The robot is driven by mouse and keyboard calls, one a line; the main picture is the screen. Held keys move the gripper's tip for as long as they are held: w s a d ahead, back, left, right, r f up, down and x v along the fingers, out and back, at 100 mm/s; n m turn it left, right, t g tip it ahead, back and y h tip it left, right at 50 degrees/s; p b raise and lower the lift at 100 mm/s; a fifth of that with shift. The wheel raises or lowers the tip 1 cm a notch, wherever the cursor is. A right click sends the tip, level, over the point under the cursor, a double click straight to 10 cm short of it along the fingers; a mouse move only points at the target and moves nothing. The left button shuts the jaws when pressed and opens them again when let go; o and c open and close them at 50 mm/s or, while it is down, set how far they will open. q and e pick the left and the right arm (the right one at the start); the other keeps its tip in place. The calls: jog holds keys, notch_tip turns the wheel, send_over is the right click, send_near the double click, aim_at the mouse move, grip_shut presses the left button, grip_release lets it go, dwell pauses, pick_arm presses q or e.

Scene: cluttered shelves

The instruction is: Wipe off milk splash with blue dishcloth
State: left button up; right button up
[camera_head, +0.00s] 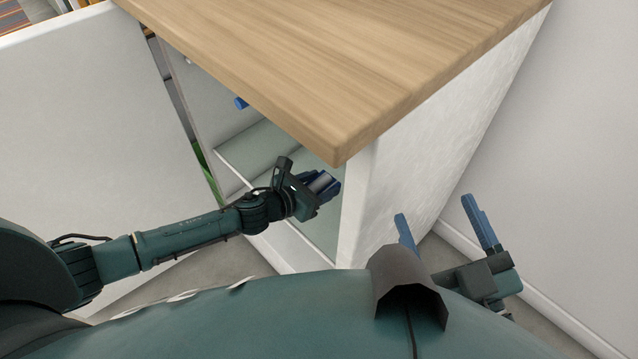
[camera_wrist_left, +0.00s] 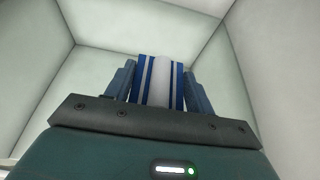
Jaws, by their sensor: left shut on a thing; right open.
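My left gripper (camera_head: 324,184) reaches into the open white cabinet below the wooden top. In the left wrist view its fingers (camera_wrist_left: 163,85) are shut on a blue-and-white striped thing, which looks like the blue dishcloth (camera_wrist_left: 162,80). In the head view the held thing is mostly hidden by the fingers. My right gripper (camera_head: 446,226) is open and empty, outside the cabinet near its right side wall. I cannot make out a milk splash in either view.
The wooden top (camera_head: 350,60) overhangs the opening. The cabinet's side wall (camera_head: 430,150) stands between my grippers. A large white panel (camera_head: 90,110) is at the left. A small blue thing (camera_head: 241,103) shows inside the cabinet. A room wall (camera_head: 570,150) is close on the right.

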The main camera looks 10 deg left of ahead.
pick_arm(q)
jog(key=shift+f+b, duration=0.55)
jog(key=shift+f, duration=0.1)
dwell(0.4)
jog(key=shift+s+a+f+p, duration=0.1)
jog(key=shift+s+a, duration=0.25)
jog(key=shift+s, duration=0.25)
jog(key=shift+s+a+r+p, duration=0.1)
jog(key=shift+s+a, duration=0.3)
jog(key=shift+s, duration=0.15)
jog(key=shift+s+a+f+p, duration=0.1)
jog(key=shift+s+a, duration=0.25)
jog(key=shift+s, duration=0.25)
jog(key=shift+w+d+p, duration=0.3)
jog(key=shift+w+d, duration=0.15)
jog(key=shift+w, duration=0.25)
jog(key=shift+w+d, duration=0.65)
jog(key=shift+w, duration=0.35)
